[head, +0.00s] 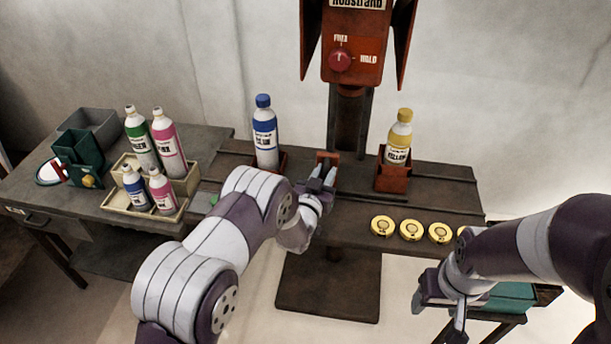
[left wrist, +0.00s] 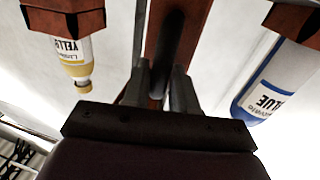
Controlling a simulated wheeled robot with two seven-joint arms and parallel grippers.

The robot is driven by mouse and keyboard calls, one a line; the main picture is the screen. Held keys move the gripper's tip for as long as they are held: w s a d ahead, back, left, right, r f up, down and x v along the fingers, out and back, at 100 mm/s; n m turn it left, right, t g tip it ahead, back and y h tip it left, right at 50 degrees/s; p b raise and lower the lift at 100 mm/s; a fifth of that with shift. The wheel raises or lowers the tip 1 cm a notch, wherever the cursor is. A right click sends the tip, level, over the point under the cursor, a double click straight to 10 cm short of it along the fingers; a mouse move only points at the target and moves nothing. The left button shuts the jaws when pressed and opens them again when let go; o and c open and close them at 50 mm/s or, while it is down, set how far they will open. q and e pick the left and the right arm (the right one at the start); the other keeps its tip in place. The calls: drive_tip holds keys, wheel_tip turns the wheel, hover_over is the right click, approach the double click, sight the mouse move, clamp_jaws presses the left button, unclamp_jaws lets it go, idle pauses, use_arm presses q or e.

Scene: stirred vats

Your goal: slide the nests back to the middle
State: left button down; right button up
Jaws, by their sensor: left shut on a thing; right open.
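One red-brown nest (head: 283,160) holds an upright blue-capped bottle (head: 265,135) on the bench left of the machine's post. Another nest (head: 393,178) holds an upright yellow bottle (head: 398,140) right of the post. The two nests stand apart, with a small red-brown bracket (head: 327,157) between them. My left gripper (head: 322,178) is at this bracket; the left wrist view shows its fingers (left wrist: 163,88) shut on a dark round bar (left wrist: 170,45) in front of red-brown metal. Both bottles appear upside down there. My right gripper (head: 438,308) is open and empty, low at the right.
The red machine head (head: 355,55) with a knob stands over the bench. Several yellow round lids (head: 411,230) lie at the bench's front right. A tray (head: 118,202) of bottles, a green holder (head: 80,155) and a grey bin (head: 95,125) stand on the left table.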

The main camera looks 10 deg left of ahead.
use_arm(q)
drive_tip(key=shift+d+b, duration=0.5)
drive_tip(key=shift+d, duration=1.6)
drive_tip(key=shift+r, duration=0.1)
drive_tip(key=c, duration=1.1)
unclamp_jaws()
drive_tip(key=shift+s, duration=0.1)
drive_tip(key=v, duration=1.2)
drive_tip(key=shift+s+b, duration=0.3)
drive_tip(key=shift+b, duration=0.15)
